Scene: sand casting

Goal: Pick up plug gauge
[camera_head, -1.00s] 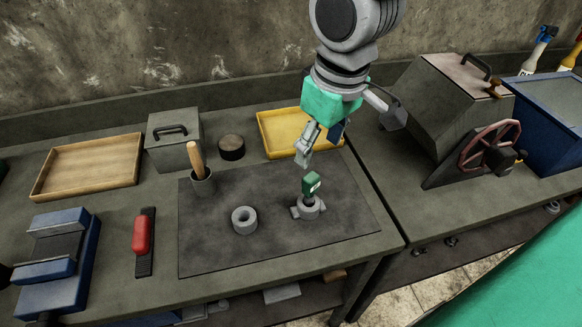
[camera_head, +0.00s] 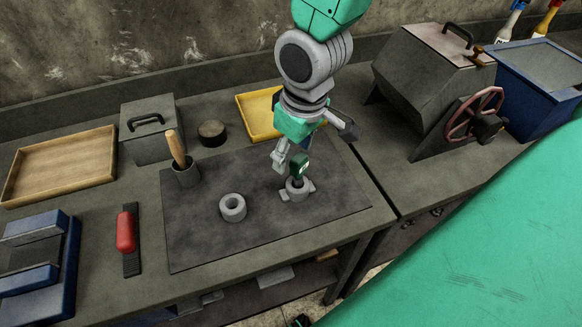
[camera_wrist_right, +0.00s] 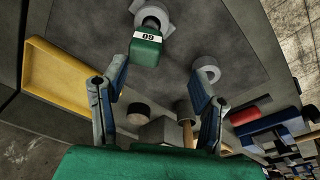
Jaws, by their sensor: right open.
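The plug gauge (camera_head: 300,165) has a green handle with a pale number label. It stands upright in a grey lugged casting (camera_head: 297,191) on the dark mat. In the right wrist view the plug gauge (camera_wrist_right: 146,47) is ahead, beyond the fingertips and a little left of their middle. My right gripper (camera_head: 299,147) is open and empty, just behind and above the gauge; its fingers (camera_wrist_right: 160,82) are spread in the wrist view. No contact with the gauge is visible. The gauge's lower end is hidden in the casting. My left gripper is not in view.
A plain grey ring (camera_head: 233,207) lies left of the casting. A red-handled tool (camera_head: 125,232) lies left. The mat's front (camera_head: 240,245) is clear.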

